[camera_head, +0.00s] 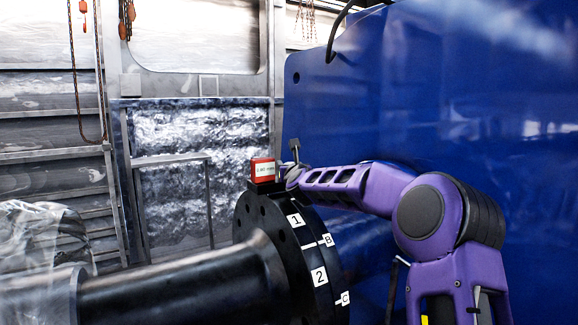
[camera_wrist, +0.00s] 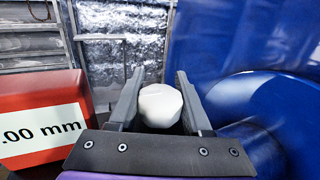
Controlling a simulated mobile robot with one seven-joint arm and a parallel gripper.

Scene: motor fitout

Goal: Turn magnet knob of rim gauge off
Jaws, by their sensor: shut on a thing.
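The rim gauge (camera_head: 263,170) is a red box with a white label, sitting on top of a black flange at mid-frame in the head view. In the wrist view its red body (camera_wrist: 40,118) fills the left side, and its label reads ".00 mm", cut off by the frame. The magnet knob (camera_wrist: 160,106) is white and lobed. My gripper (camera_wrist: 160,76) has one finger on each side of the knob and is shut on it. In the head view my gripper (camera_head: 291,172) is small, just right of the gauge; the knob cannot be made out there.
The black flange (camera_head: 262,215) carries white labels 1, 2, B and C and joins a dark shaft (camera_head: 180,285). A large blue panel (camera_head: 480,90) stands close behind and right of my arm. Chains (camera_head: 72,60) hang at the upper left.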

